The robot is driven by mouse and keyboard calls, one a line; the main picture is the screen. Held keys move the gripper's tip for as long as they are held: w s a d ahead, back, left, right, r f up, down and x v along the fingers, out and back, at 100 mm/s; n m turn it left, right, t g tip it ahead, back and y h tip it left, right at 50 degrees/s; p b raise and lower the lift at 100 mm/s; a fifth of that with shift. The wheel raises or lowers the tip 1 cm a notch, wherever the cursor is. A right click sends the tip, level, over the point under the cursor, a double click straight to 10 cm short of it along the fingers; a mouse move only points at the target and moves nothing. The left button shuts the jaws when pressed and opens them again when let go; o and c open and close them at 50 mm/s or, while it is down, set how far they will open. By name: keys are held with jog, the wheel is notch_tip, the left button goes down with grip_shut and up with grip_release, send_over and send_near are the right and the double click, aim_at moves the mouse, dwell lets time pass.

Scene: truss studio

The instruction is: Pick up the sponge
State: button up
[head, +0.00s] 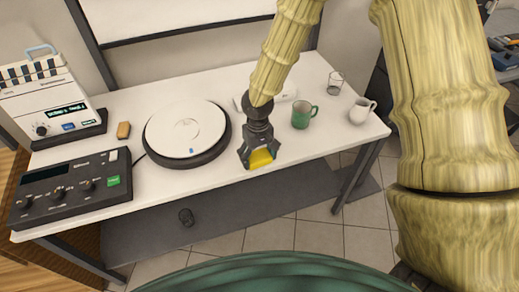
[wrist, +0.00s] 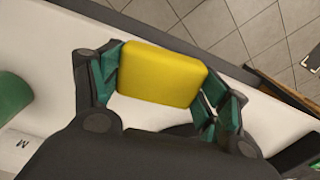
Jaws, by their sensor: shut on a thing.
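The yellow sponge (wrist: 162,76) is a rounded block between the fingers of my gripper (wrist: 165,85) in the wrist view. The green-padded fingers press on its two short ends. In the head view my gripper (head: 259,158) points down at the front edge of the white table, and the sponge (head: 261,159) shows between its fingers. I cannot tell for sure whether the sponge touches the table top or is slightly above it.
The white table (head: 140,182) holds a round white device (head: 187,130) left of my gripper. A green mug (head: 301,115), a glass (head: 335,83) and a white pitcher (head: 360,111) stand to the right. A small tan block (head: 123,130) and control boxes (head: 72,187) are at left.

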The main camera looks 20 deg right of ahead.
jog(key=s+a+b, duration=0.2)
jog(key=s+a, duration=0.1)
jog(key=s, duration=0.6)
jog(key=shift+a+r, duration=0.2)
jog(key=shift+r, duration=0.25)
jog(key=shift+w, duration=0.1)
